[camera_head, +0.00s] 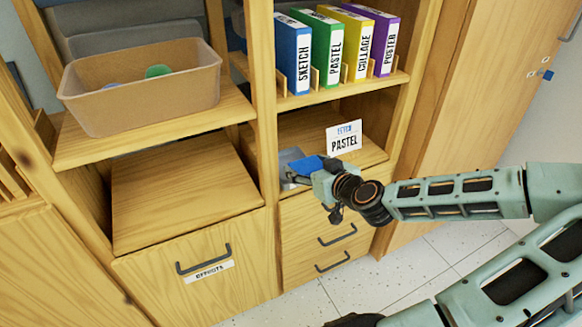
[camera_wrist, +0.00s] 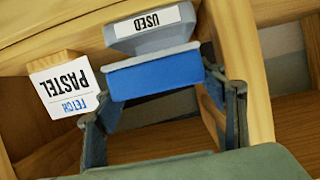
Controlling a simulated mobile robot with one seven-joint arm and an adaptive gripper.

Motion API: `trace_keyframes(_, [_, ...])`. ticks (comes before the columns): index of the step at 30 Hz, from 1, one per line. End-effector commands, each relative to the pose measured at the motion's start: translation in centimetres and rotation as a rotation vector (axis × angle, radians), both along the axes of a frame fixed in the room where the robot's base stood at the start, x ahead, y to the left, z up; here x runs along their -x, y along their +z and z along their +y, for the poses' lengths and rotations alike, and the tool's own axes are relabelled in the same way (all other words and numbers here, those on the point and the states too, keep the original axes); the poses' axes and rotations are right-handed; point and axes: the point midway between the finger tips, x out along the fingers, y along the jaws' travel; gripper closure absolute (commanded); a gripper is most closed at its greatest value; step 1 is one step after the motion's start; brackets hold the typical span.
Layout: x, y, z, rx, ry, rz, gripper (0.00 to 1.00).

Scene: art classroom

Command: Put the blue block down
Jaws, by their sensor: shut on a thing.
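The blue block (camera_head: 308,165) is at my gripper (camera_head: 300,177), in the open lower compartment of the right cabinet section. In the wrist view the blue block (camera_wrist: 152,78) sits between the two fingers of my gripper (camera_wrist: 155,95), which is shut on it. A grey tray (camera_head: 289,158) is right beside the block. In the wrist view the grey tray (camera_wrist: 150,42) bears the label "USED" and lies just beyond the block. I cannot tell whether the block touches the tray or is over it.
A white "FETCH PASTEL" card (camera_head: 344,137) stands close by on the same surface; it also shows in the wrist view (camera_wrist: 66,87). A wooden upright (camera_head: 264,110) bounds the compartment at left. Coloured binders (camera_head: 328,52) stand above. A tan bin (camera_head: 140,95) is at upper left.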

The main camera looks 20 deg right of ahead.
Motion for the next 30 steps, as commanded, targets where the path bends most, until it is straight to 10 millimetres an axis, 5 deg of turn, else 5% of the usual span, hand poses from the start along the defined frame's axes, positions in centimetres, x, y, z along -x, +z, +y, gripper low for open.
trace_keyframes(12, [-8.6, 0.0, 0.4, -0.001, 0.002, -0.003, 0.61])
trace_keyframes(17, [-9.4, -0.4, 0.4, -0.003, 0.001, -0.001, 0.61])
trace_keyframes(24, [-9.4, -3.4, 0.4, -0.004, 0.001, -0.001, 0.61])
trace_keyframes(30, [-9.4, -3.4, 0.4, 0.0, 0.001, -0.001, 0.61])
